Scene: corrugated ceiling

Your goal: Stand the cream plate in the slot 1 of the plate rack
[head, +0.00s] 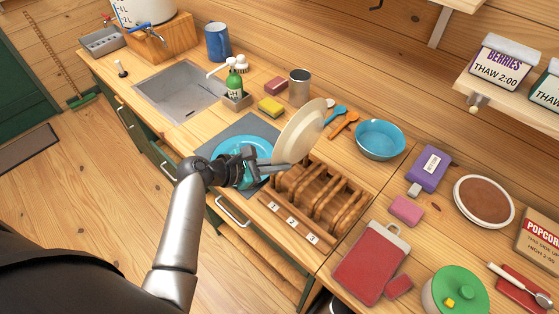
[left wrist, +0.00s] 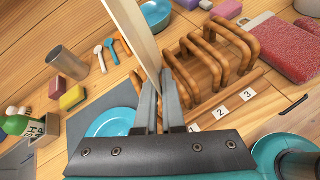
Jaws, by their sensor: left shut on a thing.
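My left gripper (head: 284,168) is shut on the cream plate (head: 303,130), pinching its lower rim. The plate is raised on edge with a tilt, at the left end of the wooden plate rack (head: 335,202). In the left wrist view, the plate (left wrist: 136,32) shows nearly edge-on between the fingers (left wrist: 160,108), beside the rack's first rails (left wrist: 192,82). Number tags 1 (head: 274,207), 2 (head: 293,223) and 3 (head: 313,239) mark the rack's front. I cannot tell whether the plate touches the rack. My right gripper is out of view.
A blue plate (head: 232,141) lies on a grey mat (head: 252,122) left of the rack. A metal can (head: 299,88), spoons (head: 346,124) and a blue bowl (head: 380,139) stand behind. A red board (head: 370,263) lies to the right. The sink (head: 181,92) is at left.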

